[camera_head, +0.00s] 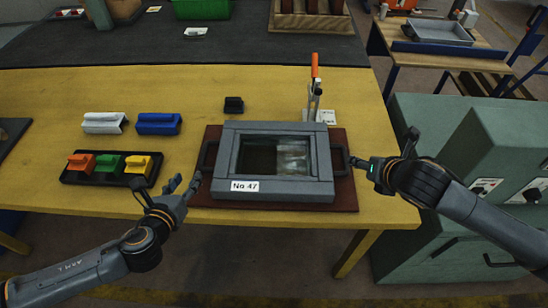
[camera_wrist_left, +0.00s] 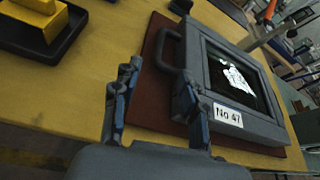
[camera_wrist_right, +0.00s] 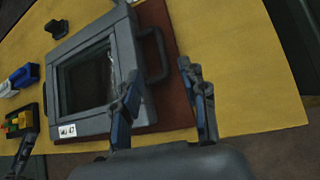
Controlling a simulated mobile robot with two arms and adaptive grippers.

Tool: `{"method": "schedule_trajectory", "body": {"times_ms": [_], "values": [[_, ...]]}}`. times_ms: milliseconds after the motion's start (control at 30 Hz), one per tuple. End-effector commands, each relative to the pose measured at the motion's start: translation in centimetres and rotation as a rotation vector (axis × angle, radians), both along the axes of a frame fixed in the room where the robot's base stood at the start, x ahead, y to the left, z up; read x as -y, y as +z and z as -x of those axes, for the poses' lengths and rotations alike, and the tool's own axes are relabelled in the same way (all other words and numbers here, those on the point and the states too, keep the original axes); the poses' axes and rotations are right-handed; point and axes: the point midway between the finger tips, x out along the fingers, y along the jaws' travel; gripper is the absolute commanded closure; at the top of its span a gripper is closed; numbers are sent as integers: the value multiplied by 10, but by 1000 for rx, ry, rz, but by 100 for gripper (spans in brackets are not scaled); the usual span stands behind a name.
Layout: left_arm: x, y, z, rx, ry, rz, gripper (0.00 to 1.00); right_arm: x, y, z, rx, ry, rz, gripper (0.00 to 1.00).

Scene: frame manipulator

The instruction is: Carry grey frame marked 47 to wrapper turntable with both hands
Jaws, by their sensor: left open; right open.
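The grey frame marked No 47 (camera_head: 232,165) lies flat on a dark red mat (camera_head: 290,205) on the yellow table, with a dark handle on its left and right sides. My left gripper (camera_head: 183,188) is open beside the left handle; in the left wrist view its fingers (camera_wrist_left: 160,95) stand apart, with the handle (camera_wrist_left: 170,48) just beyond them. My right gripper (camera_head: 362,165) is open near the right handle; in the right wrist view the handle (camera_wrist_right: 153,55) lies ahead of its fingers (camera_wrist_right: 160,85). Neither touches a handle clearly. I cannot identify the wrapper turntable.
Green-grey cabinets (camera_head: 480,150) stand right of the table.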

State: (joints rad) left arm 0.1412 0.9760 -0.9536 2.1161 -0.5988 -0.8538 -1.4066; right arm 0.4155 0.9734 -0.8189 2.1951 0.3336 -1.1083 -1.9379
Motion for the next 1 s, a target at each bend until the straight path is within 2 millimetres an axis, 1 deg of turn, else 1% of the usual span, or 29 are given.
{"method": "schedule_trajectory", "body": {"times_ms": [33,300,533,600,733,1000], "values": [[1,-2,-9,3,2,1,57,-1,-7,-6,-2,-2,-2,57],[7,-22,-58,2,3,2,57,-8,-43,-44,-2,-2,-2,57],[11,-37,-94,1,2,1,57,-12,-70,-72,0,-1,0,57],[12,-41,-101,1,2,1,57,-13,-76,-78,1,-2,-1,57],[13,-44,-110,1,1,2,57,-14,-83,-85,0,0,0,57],[13,-46,-113,0,1,2,57,-14,-85,-88,1,0,0,57]]}}
